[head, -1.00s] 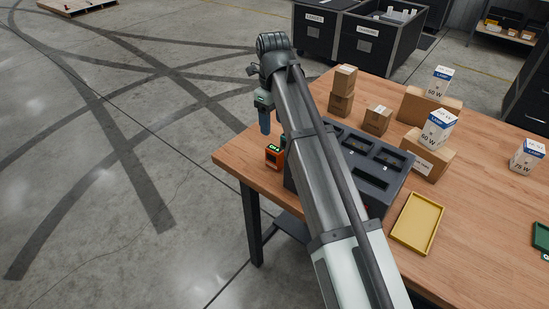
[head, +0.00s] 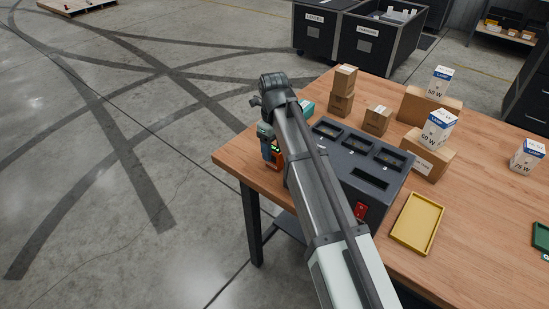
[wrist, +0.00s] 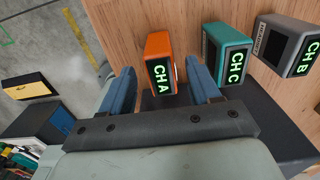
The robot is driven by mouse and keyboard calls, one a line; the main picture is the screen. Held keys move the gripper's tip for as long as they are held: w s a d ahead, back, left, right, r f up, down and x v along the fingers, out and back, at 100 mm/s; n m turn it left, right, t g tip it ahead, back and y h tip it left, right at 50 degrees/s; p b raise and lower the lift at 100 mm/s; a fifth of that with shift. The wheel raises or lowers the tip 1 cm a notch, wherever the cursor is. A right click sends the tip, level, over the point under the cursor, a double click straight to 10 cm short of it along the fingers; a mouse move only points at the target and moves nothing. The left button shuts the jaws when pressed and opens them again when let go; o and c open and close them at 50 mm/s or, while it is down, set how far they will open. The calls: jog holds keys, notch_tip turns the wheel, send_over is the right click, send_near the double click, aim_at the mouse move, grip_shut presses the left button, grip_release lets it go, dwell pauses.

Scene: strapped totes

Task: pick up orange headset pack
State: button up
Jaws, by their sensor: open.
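The orange headset pack (wrist: 159,62), with a lit "CH A" face, stands on the wooden table. In the wrist view it sits between and just beyond the two blue fingertips of my gripper (wrist: 160,80). The jaws are open, with a finger on either side of the pack, and I cannot tell whether either touches it. In the head view my gripper (head: 268,151) is low at the table's left edge, and the orange pack (head: 276,165) is partly hidden behind it and the arm.
A teal "CH C" pack (wrist: 227,54) stands close to the right finger, with a grey "CH B" pack (wrist: 287,46) beyond it. A dark slotted station (head: 375,140), a yellow tray (head: 417,223) and several boxes (head: 377,120) are on the table. The table edge is close by.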

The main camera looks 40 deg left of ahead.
aim_at(275, 148)
jog(key=shift+w+f, duration=0.1)
jog(key=shift+f, duration=1.75)
jog(key=shift+c, duration=0.3)
grip_shut()
